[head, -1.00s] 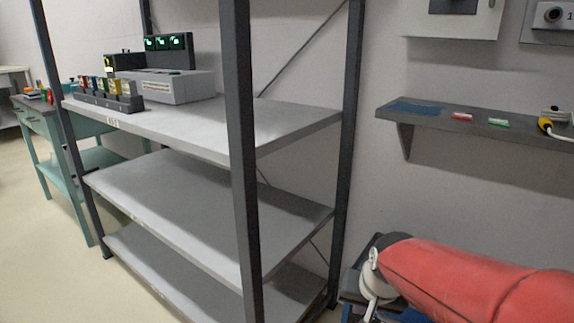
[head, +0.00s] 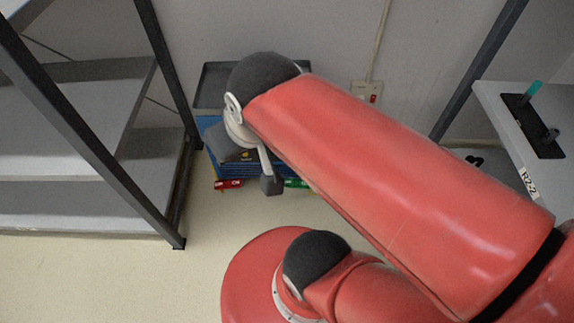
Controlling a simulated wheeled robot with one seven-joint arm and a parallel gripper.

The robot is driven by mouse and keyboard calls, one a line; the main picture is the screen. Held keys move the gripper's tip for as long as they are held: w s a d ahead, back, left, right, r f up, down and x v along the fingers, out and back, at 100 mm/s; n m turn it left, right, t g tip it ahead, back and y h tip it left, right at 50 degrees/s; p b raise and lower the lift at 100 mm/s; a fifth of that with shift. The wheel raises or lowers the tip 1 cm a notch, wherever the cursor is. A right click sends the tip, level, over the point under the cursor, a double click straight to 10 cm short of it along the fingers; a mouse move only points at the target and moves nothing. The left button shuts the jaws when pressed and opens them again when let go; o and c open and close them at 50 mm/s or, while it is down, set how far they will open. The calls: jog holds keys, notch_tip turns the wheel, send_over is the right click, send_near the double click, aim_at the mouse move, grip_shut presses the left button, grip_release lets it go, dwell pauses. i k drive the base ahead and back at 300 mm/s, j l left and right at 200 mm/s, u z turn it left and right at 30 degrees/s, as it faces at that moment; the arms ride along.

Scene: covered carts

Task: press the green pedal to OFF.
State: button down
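The green pedal (head: 296,183) shows as a small green strip low on the floor, in front of a blue stack by the wall. My arm and gripper hide part of it. A red pedal (head: 228,184) lies to its left at the same level. My gripper (head: 268,182) points downward above this spot, and its dark tip appears between the red and green pieces in the picture. Whether it touches anything cannot be told. Only part of the gripper shows, so its opening is unclear. No ON or OFF marking is readable.
A blue stack (head: 240,170) with a dark tray (head: 213,85) stands against the wall. A grey shelf rack (head: 75,205) is at left, with its dark post close by. Another shelf (head: 500,105) labelled R2-2 is at right. Floor in front of the rack is clear.

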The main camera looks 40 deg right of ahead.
aim_at(289, 182)
jog(key=k+l, duration=0.2)
jog(key=k, duration=0.2)
jog(key=k+l, duration=0.25)
jog(key=k, duration=0.15)
jog(key=j+z, duration=0.05)
